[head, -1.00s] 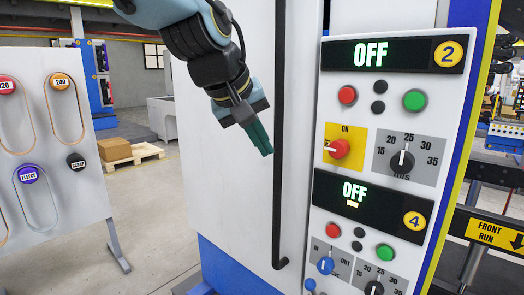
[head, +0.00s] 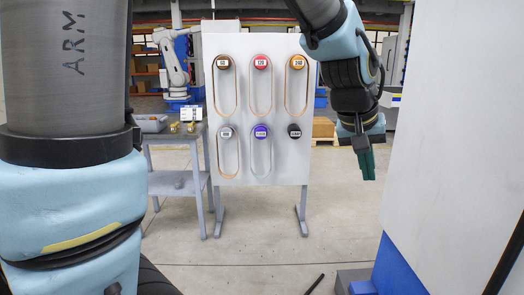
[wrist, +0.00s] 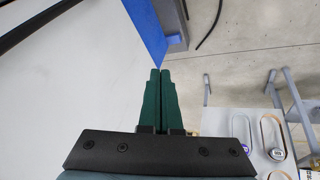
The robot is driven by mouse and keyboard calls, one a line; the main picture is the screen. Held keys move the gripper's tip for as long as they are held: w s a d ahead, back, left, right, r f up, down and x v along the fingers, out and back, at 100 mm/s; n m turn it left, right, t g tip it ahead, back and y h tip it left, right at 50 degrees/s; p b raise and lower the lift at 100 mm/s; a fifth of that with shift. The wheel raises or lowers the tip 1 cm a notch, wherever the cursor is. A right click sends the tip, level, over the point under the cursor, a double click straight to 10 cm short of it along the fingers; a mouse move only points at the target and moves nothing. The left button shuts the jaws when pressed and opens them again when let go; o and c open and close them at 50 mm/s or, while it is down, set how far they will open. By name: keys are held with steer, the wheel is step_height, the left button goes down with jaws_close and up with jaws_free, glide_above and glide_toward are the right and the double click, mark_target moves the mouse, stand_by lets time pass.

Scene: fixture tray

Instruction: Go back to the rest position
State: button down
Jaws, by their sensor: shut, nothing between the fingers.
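My gripper (head: 367,165) hangs pointing down at the right of the head view, in front of the open floor between the belt board and the machine. Its two green fingers are together with nothing between them. In the wrist view the closed gripper (wrist: 158,75) points toward the machine's lower blue edge and the floor. My arm runs up out of the top of the head view, and another large part of my arm fills the left side.
A white board (head: 240,115) on grey legs carries several belts on colored knobs. A grey table (head: 178,180) stands to its left. A white machine panel (head: 450,130) with a blue base (head: 400,268) stands close on the right. The middle floor (head: 265,265) is mostly clear.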

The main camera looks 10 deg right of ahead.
steer(key=w+a+f+n+y, duration=0.1)
steer(key=w+a+f, duration=0.25)
steer(key=a, duration=0.55)
steer(key=w+a+f+n+y, duration=0.2)
steer(key=w+a+f, duration=0.15)
steer(key=a, duration=0.45)
steer(key=s+a+f+n, duration=0.1)
steer(key=a+f, duration=0.1)
steer(key=a, duration=0.7)
steer(key=s+a+f+n+y, duration=0.1)
steer(key=a+f, duration=0.2)
steer(key=a, duration=0.6)
steer(key=shift+a+g+y, duration=0.3)
steer(key=shift+g, duration=0.1)
steer(key=c, duration=1.6)
jaws_free()
